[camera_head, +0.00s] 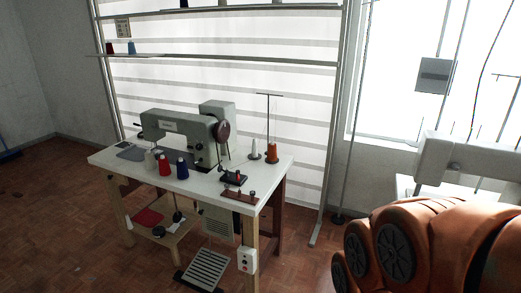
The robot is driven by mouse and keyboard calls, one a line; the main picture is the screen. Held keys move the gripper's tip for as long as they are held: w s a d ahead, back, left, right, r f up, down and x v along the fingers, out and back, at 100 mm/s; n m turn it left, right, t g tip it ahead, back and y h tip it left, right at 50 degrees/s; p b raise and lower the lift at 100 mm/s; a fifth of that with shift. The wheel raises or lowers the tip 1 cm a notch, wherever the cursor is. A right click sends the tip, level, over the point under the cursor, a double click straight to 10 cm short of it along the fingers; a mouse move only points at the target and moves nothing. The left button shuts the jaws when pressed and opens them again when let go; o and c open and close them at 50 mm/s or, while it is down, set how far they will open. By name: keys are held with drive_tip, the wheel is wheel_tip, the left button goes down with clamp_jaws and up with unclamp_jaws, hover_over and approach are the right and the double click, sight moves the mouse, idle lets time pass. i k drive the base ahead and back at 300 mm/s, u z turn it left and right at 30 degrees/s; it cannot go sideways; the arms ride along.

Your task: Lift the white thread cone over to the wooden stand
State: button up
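A whitish thread cone (150,160) stands on the sewing table, just left of a red cone (165,166) and a blue cone (182,168). Another pale, slender cone (254,150) stands at the back right under the thread post, beside an orange cone (271,153). Which of the two pale ones is the white thread cone I cannot tell for sure. A low reddish-brown board (239,196) with small upright parts lies at the table's front right edge; it may be the wooden stand. My orange arm fills the lower right; my gripper is out of view.
The grey sewing machine (180,127) stands along the table's back. The thread post (268,120) rises behind. The white tabletop (120,158) has bare room at left. A pedal (205,270) sits on the floor below.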

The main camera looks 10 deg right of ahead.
sight(255, 145)
drive_tip(key=z, duration=0.35)
drive_tip(key=i, duration=1.6)
drive_tip(key=u, duration=1.05)
drive_tip(key=i, duration=0.65)
drive_tip(key=u, duration=0.7)
